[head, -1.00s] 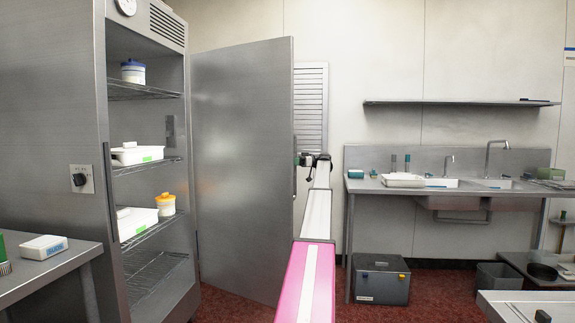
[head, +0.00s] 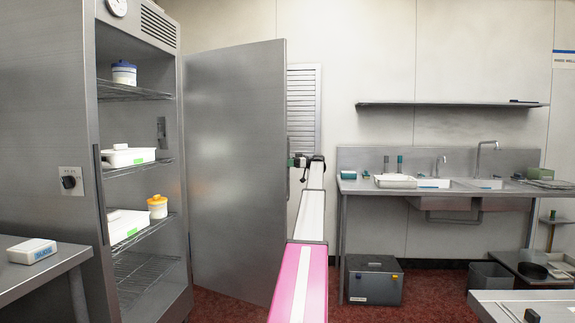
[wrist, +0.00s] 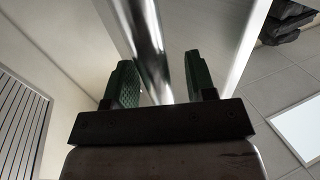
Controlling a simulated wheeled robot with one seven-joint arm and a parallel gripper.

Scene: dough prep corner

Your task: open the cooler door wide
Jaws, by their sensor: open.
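The tall steel cooler (head: 45,120) stands at the left in the head view, its wire shelves showing. Its steel door (head: 235,170) is swung well out, leaving the front open. A vertical bar handle (head: 288,180) runs along the door's free edge. My gripper (head: 299,160) is beside that edge, partly hidden by my own arm. In the wrist view my gripper's two green fingers (wrist: 162,82) are apart, with the shiny handle bar (wrist: 150,50) between them. I cannot tell if either finger touches the bar.
A steel table (head: 50,268) is at left. The sink counter (head: 350,187) and a grey box (head: 373,280) are at right. Red floor shows between.

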